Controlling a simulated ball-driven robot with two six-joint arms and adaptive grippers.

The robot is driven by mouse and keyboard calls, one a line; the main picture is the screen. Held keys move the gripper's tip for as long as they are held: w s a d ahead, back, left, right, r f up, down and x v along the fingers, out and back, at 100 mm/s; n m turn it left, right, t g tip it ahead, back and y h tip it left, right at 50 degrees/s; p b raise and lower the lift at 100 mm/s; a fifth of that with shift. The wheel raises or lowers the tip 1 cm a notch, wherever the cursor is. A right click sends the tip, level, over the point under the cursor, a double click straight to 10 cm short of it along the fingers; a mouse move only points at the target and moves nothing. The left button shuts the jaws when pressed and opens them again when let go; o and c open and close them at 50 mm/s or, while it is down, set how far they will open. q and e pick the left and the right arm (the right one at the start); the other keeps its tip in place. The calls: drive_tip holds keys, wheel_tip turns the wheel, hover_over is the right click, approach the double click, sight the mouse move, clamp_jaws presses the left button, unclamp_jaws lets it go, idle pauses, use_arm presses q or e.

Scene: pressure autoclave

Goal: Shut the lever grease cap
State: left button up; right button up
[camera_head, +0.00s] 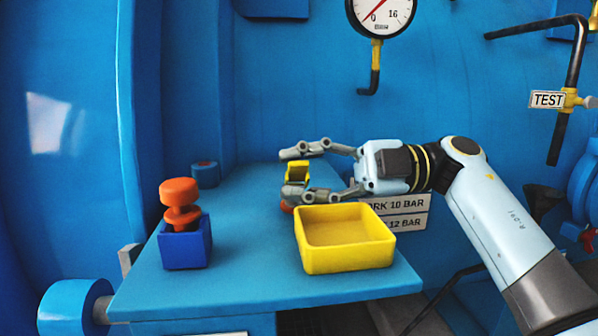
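A small yellow piece (298,170) stands at the back of the blue table, with a bit of orange-red showing low beside it. It may be the lever grease cap; my fingers hide much of it, so I cannot tell its lever's position. My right gripper (290,176) reaches in from the right with its two grey fingers spread, one behind and one in front of the yellow piece. The front finger overlaps its lower part in the picture; I cannot tell whether they touch. My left gripper is out of view.
A yellow open tray (345,262) stands in front of my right gripper on the blue table (245,270). A blue block with an orange knob (182,225) stands at left, and a dark blue round piece (205,174) behind it. The table between is clear.

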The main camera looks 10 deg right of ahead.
drive_tip(key=d, duration=1.1)
drive_tip(key=shift+d, duration=0.4)
